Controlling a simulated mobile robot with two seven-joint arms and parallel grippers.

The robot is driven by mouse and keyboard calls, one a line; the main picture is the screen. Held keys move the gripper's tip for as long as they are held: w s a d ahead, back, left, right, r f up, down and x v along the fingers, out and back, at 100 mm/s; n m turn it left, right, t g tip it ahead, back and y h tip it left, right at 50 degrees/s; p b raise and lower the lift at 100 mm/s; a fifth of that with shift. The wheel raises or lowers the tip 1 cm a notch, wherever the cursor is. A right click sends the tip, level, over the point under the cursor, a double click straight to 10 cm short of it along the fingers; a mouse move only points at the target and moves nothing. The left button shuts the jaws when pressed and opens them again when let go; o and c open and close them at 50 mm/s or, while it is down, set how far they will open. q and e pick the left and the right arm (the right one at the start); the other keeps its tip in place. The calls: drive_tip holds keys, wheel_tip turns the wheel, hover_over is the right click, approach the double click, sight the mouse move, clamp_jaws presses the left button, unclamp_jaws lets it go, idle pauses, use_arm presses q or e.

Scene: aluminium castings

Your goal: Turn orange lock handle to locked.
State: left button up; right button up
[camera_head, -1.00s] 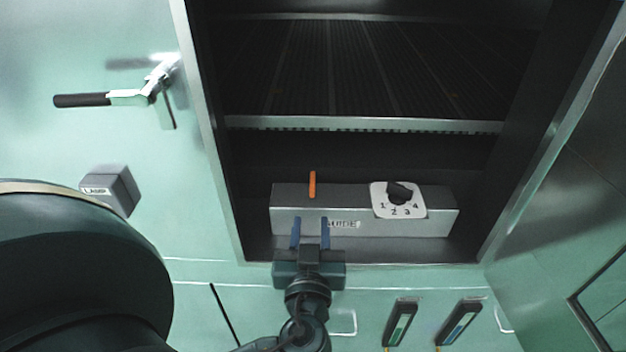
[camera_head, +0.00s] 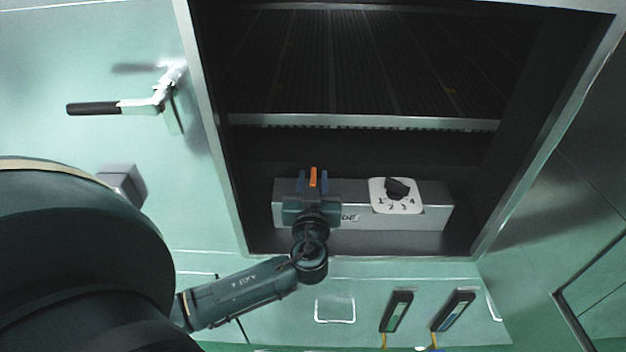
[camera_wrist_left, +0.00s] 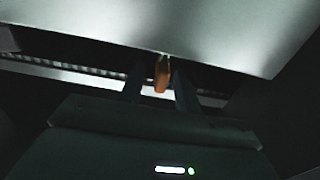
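The orange lock handle (camera_head: 313,177) stands up on the grey box inside the dark chamber, pointing away from me. My left gripper (camera_head: 313,181) reaches over the box, with one blue finger on each side of the handle. In the left wrist view the orange handle (camera_wrist_left: 162,76) sits between the two dark fingers (camera_wrist_left: 160,85). The fingers look apart, with small gaps beside the handle. The handle's base is hidden behind the gripper. My right gripper is not in view.
The grey box (camera_head: 440,218) carries a white dial plate (camera_head: 409,205) with a black knob, right of the gripper. A ribbed shelf (camera_head: 380,123) spans above. Chamber side walls flank the box. A lever handle (camera_head: 110,108) is on the left wall.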

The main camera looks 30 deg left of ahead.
use_arm(q)
clamp_jaws()
drive_tip(key=shift+f, duration=0.1)
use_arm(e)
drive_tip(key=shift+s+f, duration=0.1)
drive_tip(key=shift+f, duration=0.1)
